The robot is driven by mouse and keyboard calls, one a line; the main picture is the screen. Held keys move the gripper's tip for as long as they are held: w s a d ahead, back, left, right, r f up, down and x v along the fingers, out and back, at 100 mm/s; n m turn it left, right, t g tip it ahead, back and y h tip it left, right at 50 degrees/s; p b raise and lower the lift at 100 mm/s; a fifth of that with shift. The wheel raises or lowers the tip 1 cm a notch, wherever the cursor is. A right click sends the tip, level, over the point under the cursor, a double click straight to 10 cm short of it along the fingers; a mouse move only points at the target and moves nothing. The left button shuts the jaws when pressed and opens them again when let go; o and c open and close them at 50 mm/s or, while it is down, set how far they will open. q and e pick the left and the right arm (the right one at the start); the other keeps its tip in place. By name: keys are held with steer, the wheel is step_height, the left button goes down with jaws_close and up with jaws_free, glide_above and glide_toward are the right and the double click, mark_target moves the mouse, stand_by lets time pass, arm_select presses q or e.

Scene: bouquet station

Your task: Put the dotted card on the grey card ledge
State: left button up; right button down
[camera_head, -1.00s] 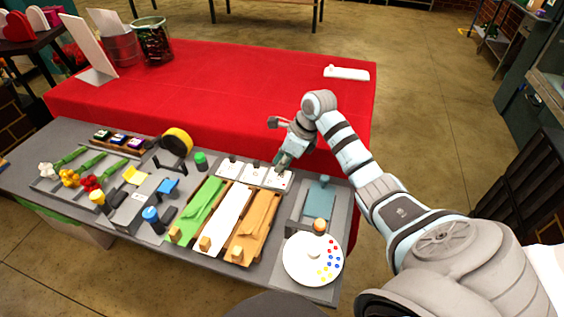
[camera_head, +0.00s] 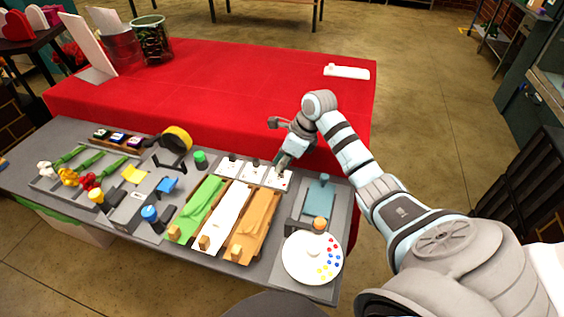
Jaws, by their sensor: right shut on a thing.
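Three small white cards lie in a row behind the coloured wraps on the grey station. The right-hand card, which seems to bear small marks and which I take as the dotted card (camera_head: 279,180), is under my right gripper (camera_head: 281,165). My right gripper points down and is shut at this card's back edge; the exact grip is too small to see. The left card (camera_head: 229,168) and the middle card (camera_head: 252,173) lie beside it. A pale, low ledge-like piece (camera_head: 346,73) with a small knob lies on the red table; I cannot tell whether it is the grey card ledge. My left gripper is not in view.
Green (camera_head: 196,210), white (camera_head: 225,217) and orange (camera_head: 255,226) wraps lie in front of the cards. A teal block (camera_head: 320,197) and a round paint palette (camera_head: 300,262) are to the right. The red table's (camera_head: 240,85) middle is clear. A white upright board (camera_head: 88,42) stands far left.

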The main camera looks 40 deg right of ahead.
steer(key=c, duration=1.1)
jaws_free()
steer(key=shift+r, duration=0.1)
step_height(320, 180, up, 7)
steer(key=p, duration=0.5)
steer(key=shift+p, duration=0.35)
